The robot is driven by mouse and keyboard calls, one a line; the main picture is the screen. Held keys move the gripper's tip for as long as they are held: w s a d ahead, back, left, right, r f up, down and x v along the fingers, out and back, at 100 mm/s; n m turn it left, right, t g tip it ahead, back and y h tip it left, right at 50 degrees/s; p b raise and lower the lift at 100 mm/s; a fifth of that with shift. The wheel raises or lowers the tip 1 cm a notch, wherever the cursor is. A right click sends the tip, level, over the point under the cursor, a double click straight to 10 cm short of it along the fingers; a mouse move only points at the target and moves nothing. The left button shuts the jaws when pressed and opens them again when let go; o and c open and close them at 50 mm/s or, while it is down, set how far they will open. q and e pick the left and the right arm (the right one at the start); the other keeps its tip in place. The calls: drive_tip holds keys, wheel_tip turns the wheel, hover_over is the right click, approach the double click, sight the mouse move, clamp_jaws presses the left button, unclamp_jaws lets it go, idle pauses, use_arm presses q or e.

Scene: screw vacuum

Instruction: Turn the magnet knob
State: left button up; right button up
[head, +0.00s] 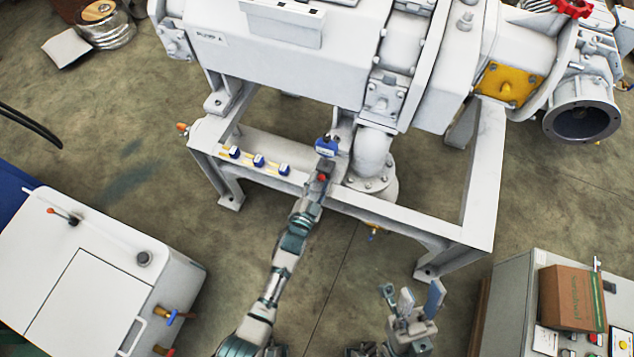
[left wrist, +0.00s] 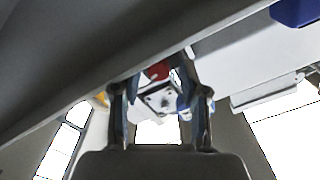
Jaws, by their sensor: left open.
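A blue-and-white knob-like part (head: 326,147) stands at the frame by the grey pipe elbow, in line with my left arm; I take it for the magnet knob. My left gripper (head: 324,163) is right at it, but the arm partly hides the contact. In the left wrist view the fingers of my left gripper (left wrist: 160,95) are apart. A white plate-like part with a dark spot, a red part (left wrist: 157,71) and a bit of blue show between or behind them. My right gripper (head: 420,298) is open and empty, low in the head view, away from the machine.
Several similar blue knobs, one of them here (head: 258,160), sit along the frame's beam (head: 213,148) to the left. The large grey pump (head: 290,65) rises behind. A white cabinet (head: 90,275) stands at lower left. A brown box (head: 572,297) sits on a cabinet at lower right.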

use_arm(q)
drive_tip(key=shift+s+f, duration=0.1)
drive_tip(key=shift+f, duration=0.2)
